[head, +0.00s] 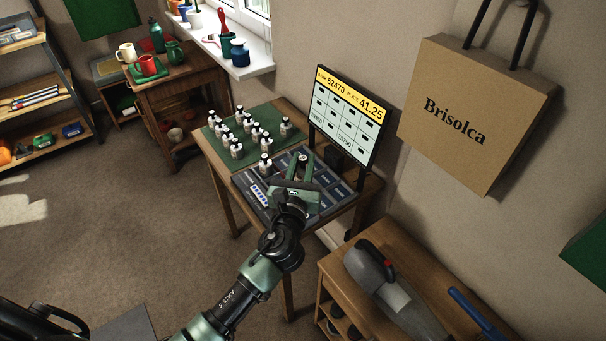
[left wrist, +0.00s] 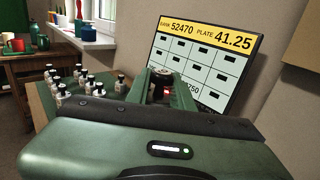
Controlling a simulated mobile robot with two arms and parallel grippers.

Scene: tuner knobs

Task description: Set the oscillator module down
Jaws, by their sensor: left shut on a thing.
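My left gripper (head: 301,162) is shut on a small module with a dark round top (head: 302,157), taken to be the oscillator module. The module also shows between the fingers in the left wrist view (left wrist: 161,74), with a red glow below its top. The gripper is over the dark board (head: 333,190) with labelled blue-grey cells on the wooden table. The fingers and arm hide the module's lower part, so I cannot tell whether it touches the board. My right gripper is not in view.
Several white modules with black tops (head: 237,149) stand on a green mat (head: 215,133) to the left. One more (head: 265,164) stands near the board's left edge. A screen (head: 349,116) reading 52470 and 41.25 rises behind the board. A lower wooden bench (head: 345,262) stands at right.

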